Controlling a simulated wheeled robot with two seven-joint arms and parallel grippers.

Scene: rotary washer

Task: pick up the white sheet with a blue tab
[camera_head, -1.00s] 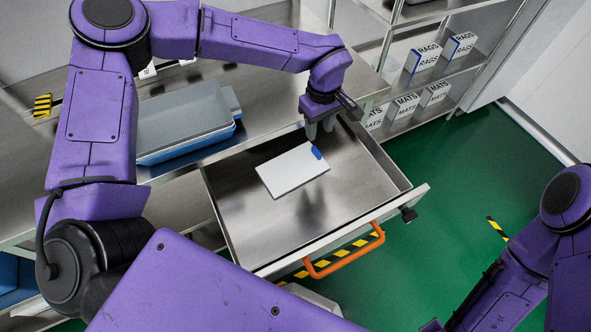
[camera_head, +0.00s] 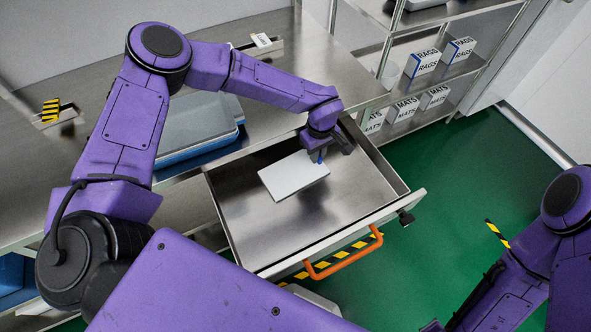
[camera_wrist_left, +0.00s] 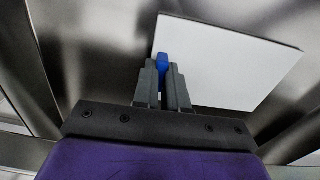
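The white sheet (camera_head: 292,178) lies in the open metal drawer, and it also shows in the left wrist view (camera_wrist_left: 225,65). Its blue tab (camera_wrist_left: 162,62) is at the edge nearest my left gripper. My left gripper (camera_head: 318,158) points down into the drawer at that tab. In the left wrist view the two grey fingers (camera_wrist_left: 163,80) are close together, one on each side of the tab, and look shut on it. The fingers hide part of the tab. My right arm is at the lower right, with its gripper end cut off by the frame.
The drawer (camera_head: 240,240) is pulled out below the steel counter and has an orange handle (camera_head: 343,258). Grey-blue trays (camera_head: 195,125) stand on the counter at the left. Shelves with boxes (camera_head: 405,108) stand behind. The drawer floor around the sheet is clear.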

